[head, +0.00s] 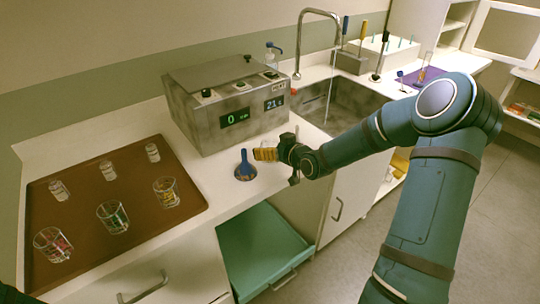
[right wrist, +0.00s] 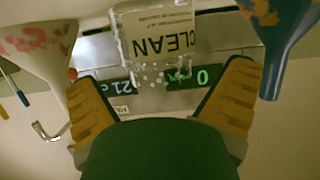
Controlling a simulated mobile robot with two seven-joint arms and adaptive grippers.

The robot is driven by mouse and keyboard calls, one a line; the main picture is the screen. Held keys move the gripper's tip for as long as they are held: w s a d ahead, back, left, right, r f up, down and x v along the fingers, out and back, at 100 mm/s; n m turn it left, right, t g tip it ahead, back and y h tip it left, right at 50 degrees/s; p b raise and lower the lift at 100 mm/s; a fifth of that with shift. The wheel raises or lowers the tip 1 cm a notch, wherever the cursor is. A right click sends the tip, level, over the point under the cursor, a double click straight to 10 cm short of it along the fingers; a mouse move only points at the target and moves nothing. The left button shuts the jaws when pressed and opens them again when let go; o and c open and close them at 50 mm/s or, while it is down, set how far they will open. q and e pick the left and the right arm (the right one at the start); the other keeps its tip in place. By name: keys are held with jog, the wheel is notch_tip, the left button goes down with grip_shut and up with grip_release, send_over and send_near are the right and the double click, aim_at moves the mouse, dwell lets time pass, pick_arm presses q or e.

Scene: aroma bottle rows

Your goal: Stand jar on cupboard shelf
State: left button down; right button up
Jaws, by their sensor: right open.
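My right gripper (head: 266,154) is at the counter's front edge, beside a blue funnel (head: 244,168). In the right wrist view my right gripper (right wrist: 165,85) is open, its orange fingers apart. A clear jar labelled CLEAN (right wrist: 155,40) shows upside down in line with the gap between them; I cannot tell whether they touch it. In the head view I cannot make out this jar near the gripper. Other glass jars (head: 113,217) stand on a brown tray (head: 88,238) at the left. Open cupboard shelves (head: 525,105) show at the far right. My left gripper is not in view.
A steel machine with green displays (head: 228,105) stands behind the gripper. The blue funnel (right wrist: 283,40) and a whitish funnel (right wrist: 40,50) flank the jar in the right wrist view. A sink (head: 345,106) lies right of the machine. A teal drawer (head: 262,250) is open below.

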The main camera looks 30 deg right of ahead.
jog(key=shift+w+f, duration=0.2)
jog(key=shift+w, duration=0.5)
jog(key=c, duration=1.3)
jog(key=shift+c, duration=0.5)
jog(key=shift+r, duration=0.15)
